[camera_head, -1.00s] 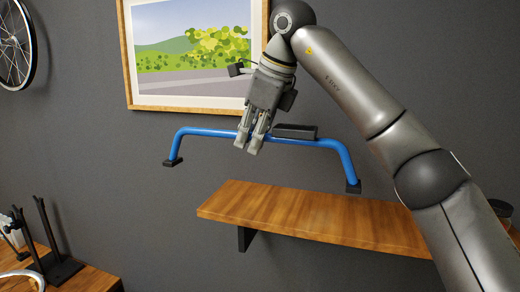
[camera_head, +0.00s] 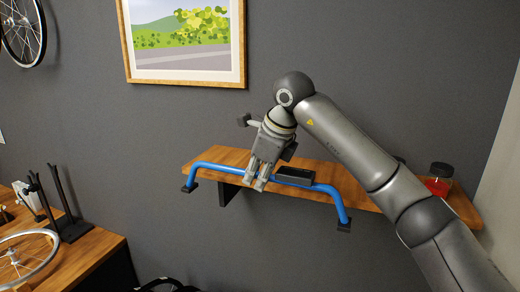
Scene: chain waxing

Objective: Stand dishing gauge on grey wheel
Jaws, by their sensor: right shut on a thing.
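The dishing gauge (camera_head: 228,168) is a blue arched bar with black feet at both ends and a black block near its middle. My right gripper (camera_head: 261,186) is shut on the bar, left of the black block. The gauge is held upright in front of the wooden wall shelf; the picture does not show whether it touches the shelf. A grey wheel (camera_head: 52,256) lies at the lower left on the workbench, cut off by the frame edge. My left gripper is not in view.
The wooden wall shelf (camera_head: 370,194) carries a jar with red contents (camera_head: 437,180) at its right end. A black stand (camera_head: 66,205) rises from the workbench (camera_head: 92,256) behind the grey wheel. Another wheel (camera_head: 24,30) hangs on the wall, left of a framed picture (camera_head: 186,84).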

